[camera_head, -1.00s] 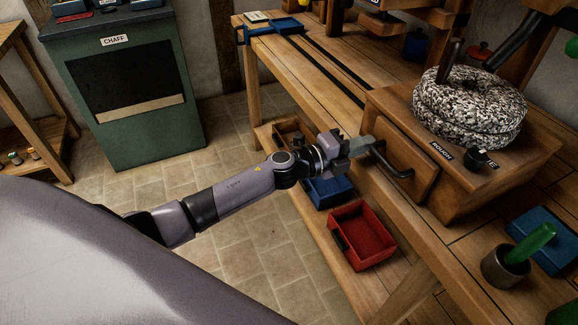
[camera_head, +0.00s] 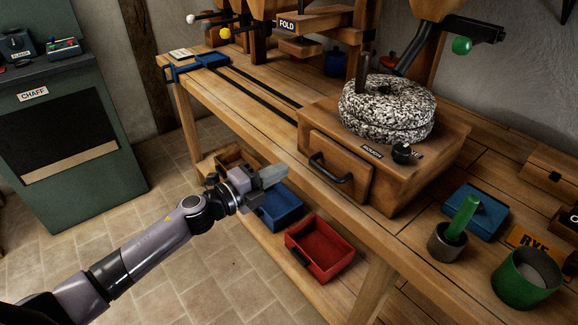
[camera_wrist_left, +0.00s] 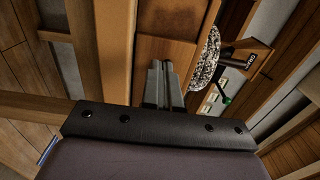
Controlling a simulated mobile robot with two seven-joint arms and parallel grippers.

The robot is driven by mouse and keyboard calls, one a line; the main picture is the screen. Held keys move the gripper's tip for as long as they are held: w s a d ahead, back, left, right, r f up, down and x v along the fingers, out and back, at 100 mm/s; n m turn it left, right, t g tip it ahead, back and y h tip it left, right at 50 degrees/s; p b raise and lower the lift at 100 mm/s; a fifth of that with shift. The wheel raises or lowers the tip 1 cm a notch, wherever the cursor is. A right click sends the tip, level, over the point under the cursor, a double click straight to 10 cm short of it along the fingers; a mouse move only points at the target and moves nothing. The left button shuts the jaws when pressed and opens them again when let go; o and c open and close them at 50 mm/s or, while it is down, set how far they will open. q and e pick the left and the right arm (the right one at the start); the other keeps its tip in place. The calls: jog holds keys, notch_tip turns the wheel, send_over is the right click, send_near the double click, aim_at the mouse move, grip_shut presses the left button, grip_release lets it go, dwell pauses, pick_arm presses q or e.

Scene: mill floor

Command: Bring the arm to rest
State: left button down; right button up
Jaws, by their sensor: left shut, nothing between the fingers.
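My left gripper (camera_head: 266,178) is shut and empty. It hangs in the air in front of the bench, left of the wooden drawer (camera_head: 340,170) with the dark curved handle, and apart from that handle. Its shut fingers also show in the left wrist view (camera_wrist_left: 163,85), with the wooden bench and mill parts beyond them. My left arm reaches in from the lower left of the head view. My right gripper is in neither view.
The bench (camera_head: 262,108) carries a speckled millstone (camera_head: 388,108) on a wooden box. A blue bin (camera_head: 280,208) and a red bin (camera_head: 320,250) sit on the low shelf below the gripper. A green chaff cabinet (camera_head: 75,200) stands left. Tiled floor between is clear.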

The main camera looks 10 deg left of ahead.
pick_arm(q)
jog(key=v, duration=0.6)
jog(key=shift+s+a, duration=0.2)
jog(key=shift+s, duration=0.05)
